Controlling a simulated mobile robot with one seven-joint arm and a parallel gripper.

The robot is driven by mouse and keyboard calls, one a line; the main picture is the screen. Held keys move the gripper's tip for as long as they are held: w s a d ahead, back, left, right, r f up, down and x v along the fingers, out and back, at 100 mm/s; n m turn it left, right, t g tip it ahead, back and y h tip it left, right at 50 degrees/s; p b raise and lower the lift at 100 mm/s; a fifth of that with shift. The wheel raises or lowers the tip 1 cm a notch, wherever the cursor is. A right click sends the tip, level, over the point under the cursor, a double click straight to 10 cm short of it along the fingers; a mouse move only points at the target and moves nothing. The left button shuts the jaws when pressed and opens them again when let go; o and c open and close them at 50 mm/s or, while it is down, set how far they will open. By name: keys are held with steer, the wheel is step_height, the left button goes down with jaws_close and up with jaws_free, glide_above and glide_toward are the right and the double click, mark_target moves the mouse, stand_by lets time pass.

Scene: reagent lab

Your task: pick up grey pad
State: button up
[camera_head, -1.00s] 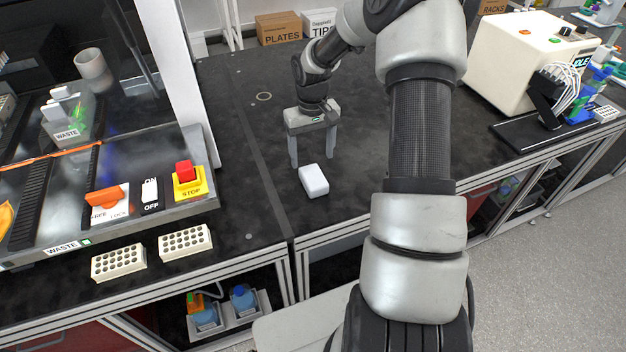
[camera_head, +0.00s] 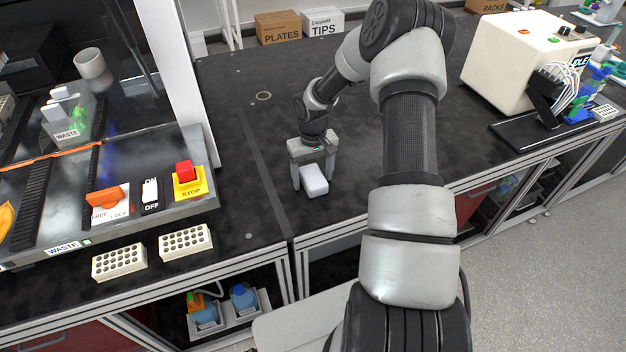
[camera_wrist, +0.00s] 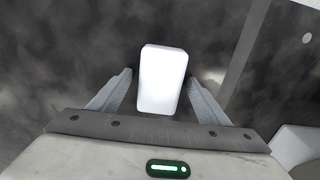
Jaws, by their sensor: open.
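The pad (camera_head: 314,180) is a small, pale, almost white rounded block lying on the black bench near its front edge. It also shows in the wrist view (camera_wrist: 163,80), upper middle. My gripper (camera_head: 313,187) is open, pointing down, with one finger on each side of the pad. In the wrist view my gripper's two fingers (camera_wrist: 160,90) flank the pad's lower part, with a gap on both sides. Whether the fingertips reach down to the bench is hard to tell.
Two white tube racks (camera_head: 185,241) (camera_head: 119,262) sit on the bench at left, below a panel with a red stop button (camera_head: 184,171). A cream machine (camera_head: 520,62) stands at the right back. Bench around the pad is clear. A seam runs left of it.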

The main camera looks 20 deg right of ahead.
mark_target(313, 175)
steer(key=c, duration=1.1)
steer(key=shift+c, duration=0.2)
step_height(313, 175, up, 10)
steer(key=shift+r, duration=0.1)
